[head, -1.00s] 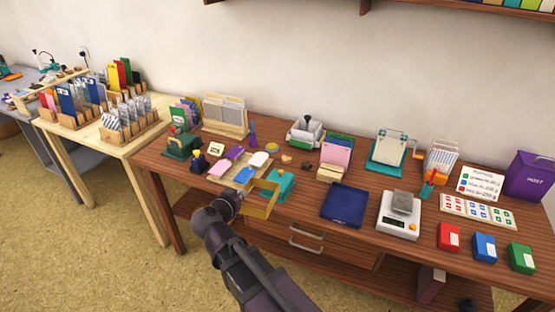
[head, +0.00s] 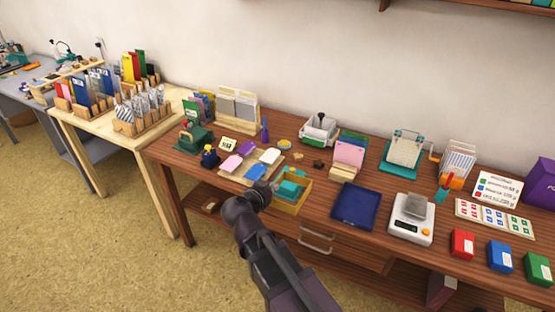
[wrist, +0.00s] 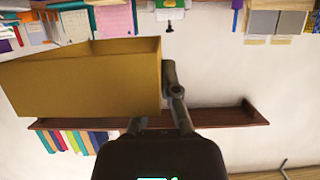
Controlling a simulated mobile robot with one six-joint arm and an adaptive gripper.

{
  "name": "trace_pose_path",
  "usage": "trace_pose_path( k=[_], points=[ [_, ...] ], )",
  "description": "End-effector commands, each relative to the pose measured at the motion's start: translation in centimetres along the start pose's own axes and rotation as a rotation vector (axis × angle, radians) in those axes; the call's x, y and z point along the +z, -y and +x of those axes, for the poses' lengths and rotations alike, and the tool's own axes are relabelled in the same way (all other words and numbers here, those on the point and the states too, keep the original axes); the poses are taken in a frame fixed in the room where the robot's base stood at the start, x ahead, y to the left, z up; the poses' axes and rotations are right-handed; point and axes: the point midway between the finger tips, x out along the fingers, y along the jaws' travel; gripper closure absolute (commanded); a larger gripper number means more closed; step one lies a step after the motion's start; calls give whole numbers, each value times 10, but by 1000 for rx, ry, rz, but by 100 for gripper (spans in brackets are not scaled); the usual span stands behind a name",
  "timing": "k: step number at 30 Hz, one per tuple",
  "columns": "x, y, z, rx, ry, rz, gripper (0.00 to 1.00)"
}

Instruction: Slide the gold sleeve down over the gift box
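The gold sleeve (head: 291,207) is an open rectangular band at the front of the wooden desk. The teal gift box (head: 290,188) shows inside the sleeve's outline in the head view, its top visible and its lower part hidden by the front wall. I cannot tell how far down the sleeve sits around the box. My gripper (head: 267,193) is at the sleeve's left end and appears shut on its wall. In the wrist view, which looks upside down, the sleeve (wrist: 85,82) fills the left side beside my gripper (wrist: 169,82); the box is not visible there.
A tray of coloured cards (head: 243,172) lies close to the left of the sleeve. A dark blue tray (head: 354,207) lies to the right, and a white scale (head: 411,230) is beyond it. Small tan pieces (head: 310,162) lie behind. The desk's front edge is close to the sleeve.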

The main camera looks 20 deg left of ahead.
Motion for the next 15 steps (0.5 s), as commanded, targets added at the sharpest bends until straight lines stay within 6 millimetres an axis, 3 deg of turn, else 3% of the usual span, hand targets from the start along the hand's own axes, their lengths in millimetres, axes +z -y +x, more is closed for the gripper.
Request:
trace_pose_path(
  k=[8,15],
  points=[
    [-4,13,17,-1,0,0,100],
    [-18,38,63,1,1,-1,100]
  ],
)
